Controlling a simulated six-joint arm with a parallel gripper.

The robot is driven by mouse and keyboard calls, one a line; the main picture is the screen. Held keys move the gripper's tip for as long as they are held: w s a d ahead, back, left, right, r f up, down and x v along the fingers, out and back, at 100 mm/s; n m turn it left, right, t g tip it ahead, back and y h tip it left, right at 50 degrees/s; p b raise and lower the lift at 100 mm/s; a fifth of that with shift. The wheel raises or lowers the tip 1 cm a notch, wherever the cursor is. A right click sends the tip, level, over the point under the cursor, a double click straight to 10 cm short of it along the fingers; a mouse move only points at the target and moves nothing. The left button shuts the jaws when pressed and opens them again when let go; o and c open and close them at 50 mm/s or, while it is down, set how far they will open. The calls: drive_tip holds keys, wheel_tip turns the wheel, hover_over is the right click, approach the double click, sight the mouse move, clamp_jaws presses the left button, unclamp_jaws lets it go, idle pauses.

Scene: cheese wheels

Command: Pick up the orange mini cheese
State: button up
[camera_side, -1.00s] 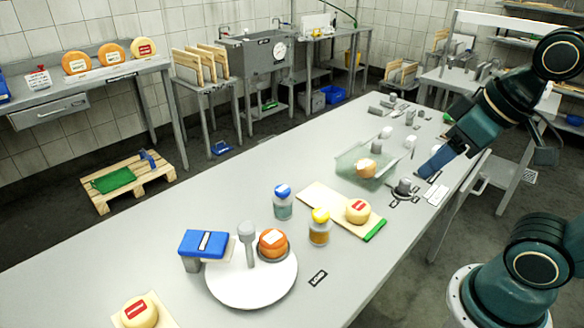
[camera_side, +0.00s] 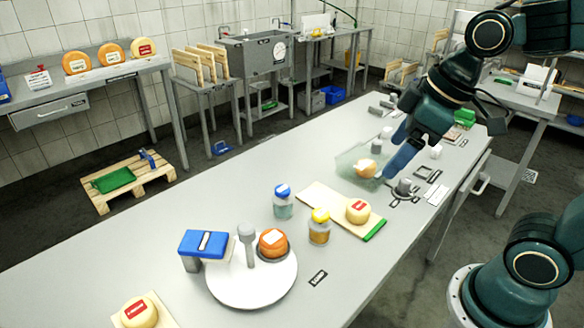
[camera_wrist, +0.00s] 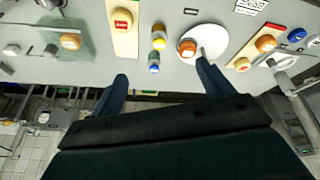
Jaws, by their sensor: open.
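The orange mini cheese (camera_side: 272,243) has a pale label and sits on a round white plate (camera_side: 240,290), beside a grey upright post (camera_side: 247,243). It also shows in the wrist view (camera_wrist: 187,47) on the white plate. A paler orange cheese (camera_side: 365,168) sits in a clear tray (camera_side: 350,160) farther along the table. My gripper (camera_side: 397,160) is above the table near that tray, well away from the plate. In the wrist view its two fingers (camera_wrist: 162,78) are spread apart with nothing between them.
A blue-capped jar (camera_side: 283,203) and a yellow-capped jar (camera_side: 319,228) stand near the plate. A board (camera_side: 325,200) holds a yellow cheese with a red label (camera_side: 358,211). A blue-topped stand (camera_side: 203,244) is close to the plate's left.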

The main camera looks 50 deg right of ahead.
drive_tip(key=w+a+f+n+g+y, duration=0.1)
drive_tip(key=w+a+f+n, duration=0.15)
drive_tip(key=w, duration=0.25)
drive_tip(key=w+a+f+n+g+y, duration=0.1)
drive_tip(key=w+n, duration=0.3)
drive_tip(key=n+g+y, duration=0.2)
drive_tip(key=n, duration=0.3)
approach(275, 236)
drive_tip(key=v, duration=0.3)
drive_tip(key=shift+s+r, duration=0.15)
drive_tip(key=shift+r, duration=0.3)
drive_tip(key=shift+h, duration=0.3)
drive_tip(key=shift+x, duration=4.3)
drive_tip(key=shift+a+f, duration=0.1)
drive_tip(key=shift+a, duration=0.05)
drive_tip(key=shift+x, duration=2.45)
